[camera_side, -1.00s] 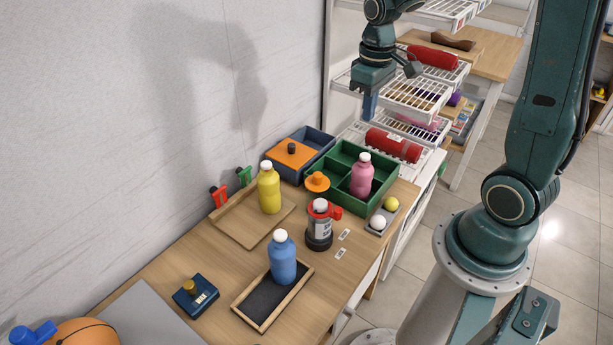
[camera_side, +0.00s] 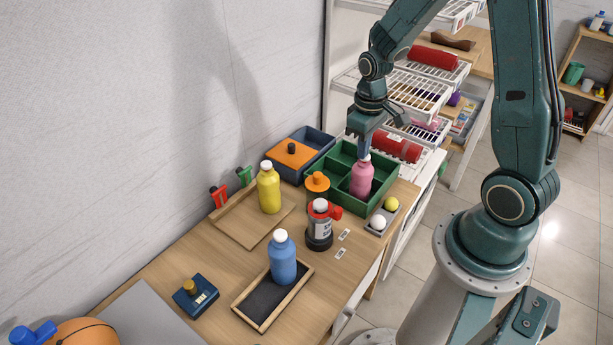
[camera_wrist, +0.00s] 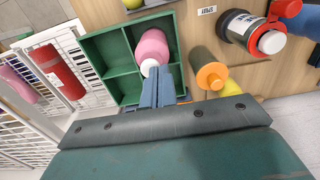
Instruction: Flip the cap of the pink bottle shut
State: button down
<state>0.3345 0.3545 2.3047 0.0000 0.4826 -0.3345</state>
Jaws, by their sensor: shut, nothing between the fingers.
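The pink bottle (camera_side: 361,180) stands upright in a compartment of the green divided tray (camera_side: 387,190). Its white cap (camera_side: 365,158) is at the top, right at my fingertips; whether the cap is open or closed is too small to tell. My gripper (camera_side: 364,150) is shut and empty, pointing down from above the bottle. In the wrist view, the pink bottle (camera_wrist: 153,44) shows with its white cap (camera_wrist: 149,67) beside the tips of my gripper (camera_wrist: 158,72). The fingers touch or nearly touch the cap; I cannot tell which.
An orange-topped container (camera_side: 317,184) and a black-and-red bottle (camera_side: 319,228) stand close to the tray. A yellow bottle (camera_side: 269,190) and a blue bottle (camera_side: 282,260) stand on separate trays. Wire shelves with red rolls (camera_side: 400,146) are behind. Two balls (camera_side: 384,212) sit at the tray's right.

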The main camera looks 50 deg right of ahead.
dwell(0.3)
jog(key=shift+s+f, duration=0.15)
jog(key=shift+f, duration=1.1)
notch_tip(320, 180, up, 14)
jog(key=shift+r, duration=0.25)
jog(key=shift+w, duration=0.2)
dwell(0.3)
